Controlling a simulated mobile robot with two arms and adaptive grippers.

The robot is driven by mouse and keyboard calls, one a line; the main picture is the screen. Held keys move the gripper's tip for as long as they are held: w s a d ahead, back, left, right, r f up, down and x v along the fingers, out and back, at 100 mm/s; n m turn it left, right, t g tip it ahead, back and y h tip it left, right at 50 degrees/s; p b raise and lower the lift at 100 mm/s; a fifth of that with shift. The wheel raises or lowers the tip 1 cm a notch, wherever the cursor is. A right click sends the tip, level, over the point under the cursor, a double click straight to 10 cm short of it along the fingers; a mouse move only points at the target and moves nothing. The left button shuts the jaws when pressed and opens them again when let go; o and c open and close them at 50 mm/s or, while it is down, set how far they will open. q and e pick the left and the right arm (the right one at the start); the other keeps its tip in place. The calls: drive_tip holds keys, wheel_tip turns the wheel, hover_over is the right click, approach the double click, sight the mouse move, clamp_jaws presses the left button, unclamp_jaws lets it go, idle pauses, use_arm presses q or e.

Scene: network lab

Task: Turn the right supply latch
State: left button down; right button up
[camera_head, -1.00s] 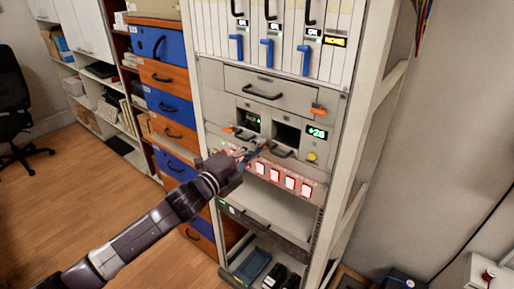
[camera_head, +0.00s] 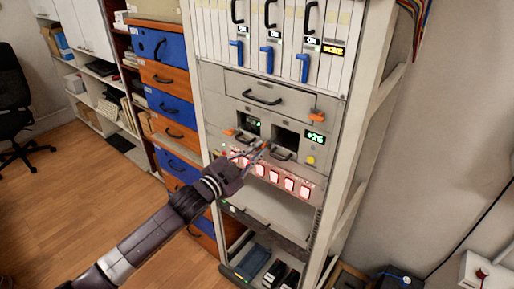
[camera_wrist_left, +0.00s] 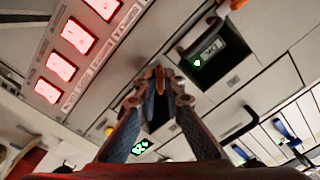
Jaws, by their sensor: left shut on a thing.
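The right supply latch is a small orange lever (camera_head: 267,145) at the lower left of the right supply bay (camera_head: 286,138) in the rack. My left gripper (camera_head: 263,149) reaches it from the lower left and is shut on it. In the left wrist view the orange tip (camera_wrist_left: 159,74) shows between the two fingertips (camera_wrist_left: 160,84). The fingers hide part of the lever, and its exact angle is hard to tell. A second orange latch (camera_head: 229,131) sits by the left bay (camera_head: 250,125). My right gripper is not in view.
A green-lit display (camera_head: 315,138) and a yellow button (camera_head: 310,160) are right of the bay. Several red-lit switches (camera_head: 275,177) lie just below the gripper. A third orange latch (camera_head: 317,115) is higher right. Blue and orange drawers (camera_head: 170,105) stand to the left.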

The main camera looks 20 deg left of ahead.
use_arm(q)
drive_tip(key=shift+f+n+p, duration=0.1)
drive_tip(key=shift+n+p, duration=1)
drive_tip(key=shift+n, duration=3.2)
drive_tip(key=c, duration=2)
unclamp_jaws()
drive_tip(key=shift+c, duration=0.2)
